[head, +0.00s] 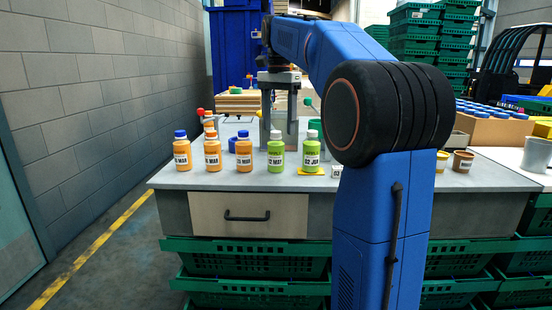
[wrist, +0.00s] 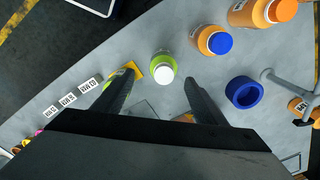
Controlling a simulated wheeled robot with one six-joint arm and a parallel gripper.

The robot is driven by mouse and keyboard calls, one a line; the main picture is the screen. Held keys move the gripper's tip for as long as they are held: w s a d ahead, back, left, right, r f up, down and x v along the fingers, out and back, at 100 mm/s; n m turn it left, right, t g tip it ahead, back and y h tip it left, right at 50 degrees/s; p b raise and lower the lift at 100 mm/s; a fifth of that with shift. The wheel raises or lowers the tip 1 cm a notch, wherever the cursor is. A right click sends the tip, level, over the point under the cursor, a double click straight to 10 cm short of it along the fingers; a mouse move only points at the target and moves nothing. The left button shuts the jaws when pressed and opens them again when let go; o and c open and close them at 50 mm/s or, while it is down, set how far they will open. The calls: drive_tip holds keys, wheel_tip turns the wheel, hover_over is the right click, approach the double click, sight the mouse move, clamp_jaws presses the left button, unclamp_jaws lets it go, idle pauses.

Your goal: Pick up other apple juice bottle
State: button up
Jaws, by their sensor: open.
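Two green bottles with white caps, which look like the apple juice, stand upright near the table's front edge in the head view: a left one (head: 276,153) and a right one (head: 312,153) by a yellow piece (head: 311,171). My gripper (head: 279,133) is open and points down behind them, fingers apart. In the wrist view my gripper (wrist: 162,82) has one green bottle (wrist: 163,68) just beyond its fingertips, roughly centred in the gap. Nothing is between the fingers. The second green bottle is not clearly visible there; the left finger covers part of that area.
Orange bottles stand to the left in the head view, one with a blue cap (head: 245,153) beside the green pair. It also shows in the wrist view (wrist: 212,40). A blue ring (wrist: 243,92) and white label cards (wrist: 68,100) lie on the table (wrist: 190,65).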

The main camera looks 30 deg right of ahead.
sight(276, 146)
drive_tip(key=shift+w+a+f, duration=0.1)
drive_tip(key=shift+a+f, duration=0.05)
drive_tip(key=shift+f, duration=1.75)
drive_tip(key=shift+w+a+f, duration=0.1)
drive_tip(key=shift+a+f, duration=0.05)
drive_tip(key=shift+f, duration=1.75)
drive_tip(key=c, duration=1.3)
